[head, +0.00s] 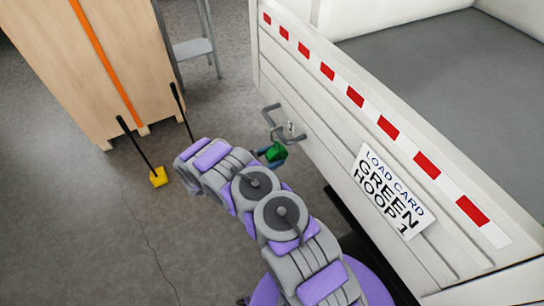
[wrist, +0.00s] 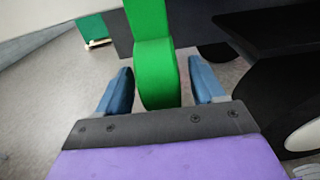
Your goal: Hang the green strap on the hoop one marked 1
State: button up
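The green strap (wrist: 157,72) runs up out of the wrist view, its thick lower end between my gripper's blue fingers (wrist: 162,84). The left finger looks close to it; a narrow gap shows on the right, so a firm hold cannot be told. In the head view the strap (head: 276,152) is a small green patch at my gripper (head: 270,155), beside the white truck-bed side. Grey hoops stick out just above: one (head: 269,112) to the left, another (head: 288,135) closer to the strap. A small tag (head: 291,126) there is unreadable. Strap-to-hoop contact is unclear.
The white side panel (head: 330,115) carries a card (head: 392,190) reading "LOAD CARD GREEN HOOP 1". Open floor (head: 70,220) lies at the left.

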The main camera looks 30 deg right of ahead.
jog(key=shift+o, duration=0.2)
jog(key=a+p, duration=0.3)
jog(key=a, duration=1.5)
jog(key=s+d+r+m+g+y, duration=0.1)
jog(key=d+r+m+g, duration=0.2)
jog(key=r, duration=0.5)
jog(key=s+d+r+m+g+y, duration=0.1)
jog(key=d+r+m, duration=0.1)
jog(key=d+r, duration=0.45)
jog(key=s+d+r+m+g+y, duration=0.4)
jog(key=s+r, duration=0.4)
jog(key=r, duration=0.4)
jog(key=s+a+r+m+t+y, duration=0.1)
jog(key=s+r+m+y, duration=0.2)
jog(key=s, duration=0.4)
jog(key=s+r+m+t+y, duration=0.1)
jog(key=s+r+m+y, duration=0.2)
jog(key=s, duration=0.3)
jog(key=s+a+m+t+y, duration=0.1)
jog(key=s+a+y, duration=0.2)
jog(key=s, duration=0.4)
jog(key=s+a+r+m+t+y, duration=0.1)
jog(key=s+a+m+t+y, duration=0.1)
jog(key=s+a, duration=0.4)
jog(key=shift+s+a+t+y, duration=0.15)
jog(key=shift+s+t+y, duration=0.2)
jog(key=shift+s, duration=0.6)
jog(key=shift+r, duration=0.1)
